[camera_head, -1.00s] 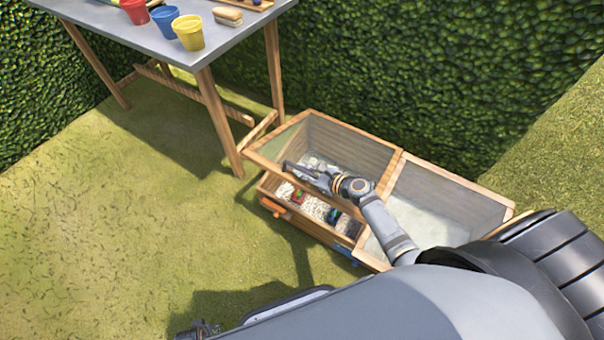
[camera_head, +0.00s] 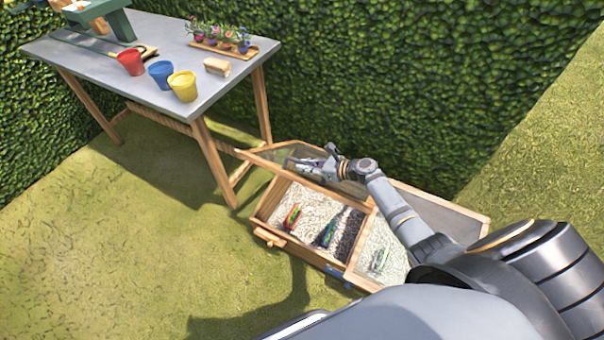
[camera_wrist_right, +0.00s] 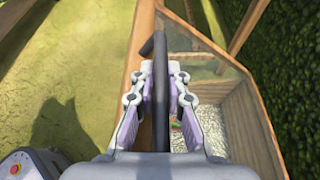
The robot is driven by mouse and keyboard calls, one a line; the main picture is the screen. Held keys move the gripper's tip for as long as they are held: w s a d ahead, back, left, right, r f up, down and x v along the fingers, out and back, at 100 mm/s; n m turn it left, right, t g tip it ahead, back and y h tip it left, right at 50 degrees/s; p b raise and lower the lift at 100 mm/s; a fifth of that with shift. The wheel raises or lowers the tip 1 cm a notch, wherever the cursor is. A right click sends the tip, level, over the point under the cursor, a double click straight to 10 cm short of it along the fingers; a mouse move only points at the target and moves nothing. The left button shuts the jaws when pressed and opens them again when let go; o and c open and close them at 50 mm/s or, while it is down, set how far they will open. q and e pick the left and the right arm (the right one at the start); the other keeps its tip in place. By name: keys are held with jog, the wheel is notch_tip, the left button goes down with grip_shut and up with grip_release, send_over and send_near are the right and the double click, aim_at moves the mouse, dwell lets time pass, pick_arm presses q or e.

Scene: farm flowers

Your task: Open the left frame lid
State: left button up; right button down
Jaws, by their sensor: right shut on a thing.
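The cold frame is a wooden box (camera_head: 262,214) on the grass with two glazed lids. Its left lid (camera_head: 262,153) is raised and tilted back towards the hedge, so the left compartment with pale gravel lies uncovered. My right gripper (camera_head: 296,164) is at the raised lid's edge. In the right wrist view, my right gripper (camera_wrist_right: 159,92) is shut on a dark bar-shaped handle (camera_wrist_right: 160,60), which runs between the fingers beside the lid's wooden rail (camera_wrist_right: 143,35). My left gripper is not in view.
Small coloured objects (camera_head: 292,217) lie on the gravel. A table (camera_head: 155,62) at upper left holds red (camera_head: 131,62), blue (camera_head: 161,74) and yellow pots (camera_head: 183,87), a brush (camera_head: 217,67) and a flower tray (camera_head: 224,48). A hedge (camera_head: 400,90) stands close behind. Grass at left is clear.

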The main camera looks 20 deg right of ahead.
jog(key=shift+w+d+r, duration=0.4)
jog(key=shift+d+r, duration=0.1)
jog(key=shift+r, duration=0.2)
jog(key=c, duration=1.3)
grip_release()
jog(key=shift+c, duration=0.2)
jog(key=shift+s+d, duration=0.15)
jog(key=shift+s, duration=0.05)
jog(key=v, duration=1.1)
jog(key=shift+d, duration=0.15)
